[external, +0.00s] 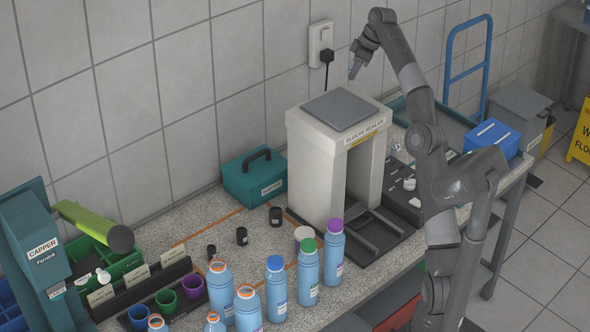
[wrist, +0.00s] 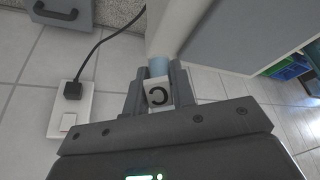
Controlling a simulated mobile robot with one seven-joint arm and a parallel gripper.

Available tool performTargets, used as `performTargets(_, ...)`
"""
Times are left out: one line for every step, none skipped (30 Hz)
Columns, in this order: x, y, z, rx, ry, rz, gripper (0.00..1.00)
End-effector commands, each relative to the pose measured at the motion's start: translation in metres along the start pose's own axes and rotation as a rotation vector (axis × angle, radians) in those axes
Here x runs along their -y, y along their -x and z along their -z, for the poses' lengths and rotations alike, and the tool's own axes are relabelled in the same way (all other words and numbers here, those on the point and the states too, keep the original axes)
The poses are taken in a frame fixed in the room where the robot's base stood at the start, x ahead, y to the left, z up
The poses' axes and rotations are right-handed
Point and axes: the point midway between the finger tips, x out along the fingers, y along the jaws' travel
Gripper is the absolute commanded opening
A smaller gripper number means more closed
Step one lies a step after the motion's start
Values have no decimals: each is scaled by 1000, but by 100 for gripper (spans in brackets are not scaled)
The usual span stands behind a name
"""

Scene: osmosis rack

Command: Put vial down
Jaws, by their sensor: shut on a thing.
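My gripper (external: 355,72) is high in the external view, just above the back right of the sleeve sealer's grey top, near the wall socket. In the wrist view my gripper (wrist: 159,92) is shut on a small vial (wrist: 158,93) with a white label bearing a dark letter that looks like a C. The letter appears turned around. A pale blue part shows just beyond the fingertips. The vial is too small to make out clearly in the external view.
The sleeve sealer (external: 316,160) stands on the speckled bench (external: 190,230). A wall socket (external: 320,45) with plug and cable is close to my gripper. A teal case (external: 254,176), blue bottles (external: 308,276) and small black jars (external: 242,236) stand left. A blue box (external: 492,138) sits right.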

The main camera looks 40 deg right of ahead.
Motion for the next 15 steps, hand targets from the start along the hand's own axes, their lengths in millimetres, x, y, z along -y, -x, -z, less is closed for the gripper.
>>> performTargets(7, -5, 11, 0, 14, 6, 2)
performTargets(10, -8, 17, 1, 21, 9, 2)
performTargets(15, -11, 24, 1, 30, 12, 2)
performTargets(19, -13, 29, 1, 36, 14, 2)
performTargets(24, -16, 36, 2, 42, 17, 2)
performTargets(31, -20, 44, 3, 48, 20, 2)
performTargets(36, -24, 50, 3, 54, 21, 2)
performTargets(41, -27, 56, 3, 60, 23, 2)
performTargets(50, -33, 66, 4, 69, 28, 2)
performTargets(55, -36, 72, 3, 74, 29, 2)
performTargets(62, -40, 78, 4, 80, 33, 2)
performTargets(73, -46, 90, 3, 92, 37, 2)
performTargets(81, -51, 97, 3, 99, 40, 2)
performTargets(89, -56, 105, 4, 107, 44, 2)
performTargets(102, -62, 116, 3, 119, 48, 2)
